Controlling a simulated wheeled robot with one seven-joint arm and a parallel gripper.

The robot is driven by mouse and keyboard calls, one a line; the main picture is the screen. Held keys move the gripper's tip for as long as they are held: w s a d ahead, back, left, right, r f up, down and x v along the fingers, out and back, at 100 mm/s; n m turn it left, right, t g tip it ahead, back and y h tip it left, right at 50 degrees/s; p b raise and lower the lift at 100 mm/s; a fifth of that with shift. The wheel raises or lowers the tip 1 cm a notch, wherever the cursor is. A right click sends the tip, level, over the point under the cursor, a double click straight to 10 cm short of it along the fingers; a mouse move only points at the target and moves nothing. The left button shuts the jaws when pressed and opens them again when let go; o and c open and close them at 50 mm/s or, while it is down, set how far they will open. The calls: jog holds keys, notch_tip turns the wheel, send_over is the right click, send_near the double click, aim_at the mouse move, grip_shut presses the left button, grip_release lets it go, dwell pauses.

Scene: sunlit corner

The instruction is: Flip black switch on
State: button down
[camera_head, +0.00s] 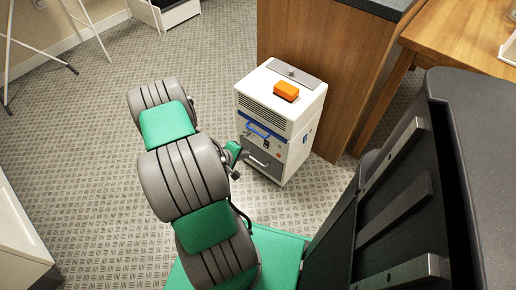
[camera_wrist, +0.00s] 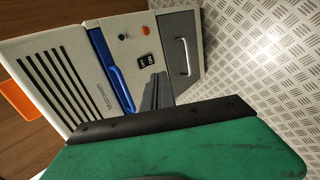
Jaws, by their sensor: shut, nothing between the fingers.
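A white box-shaped machine (camera_head: 308,105) stands on the floor, and its front panel shows in the wrist view (camera_wrist: 172,33). A small black switch with white marks (camera_wrist: 146,61) sits on that panel, between a blue handle (camera_wrist: 111,72) and a grey drawer front (camera_wrist: 184,25). The switch's position is too small to read. My gripper (camera_wrist: 160,76) is shut and empty, its dark fingertips close beside the switch. I cannot tell whether they touch the panel. In the head view my gripper (camera_head: 246,153) is at the machine's front, partly hidden by its own body.
An orange block (camera_head: 286,91) lies on top of the machine. A wooden cabinet (camera_head: 325,65) stands right behind the machine.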

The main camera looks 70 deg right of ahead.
jog(key=b, duration=0.3)
send_near(266, 147)
notch_tip(266, 147, down, 4)
jog(key=d, duration=0.1)
jog(key=s+d+b, duration=0.1)
jog(key=d, duration=0.1)
jog(key=shift+s+d+f, duration=0.15)
jog(key=shift+d+f, duration=0.05)
jog(key=shift+d, duration=0.35)
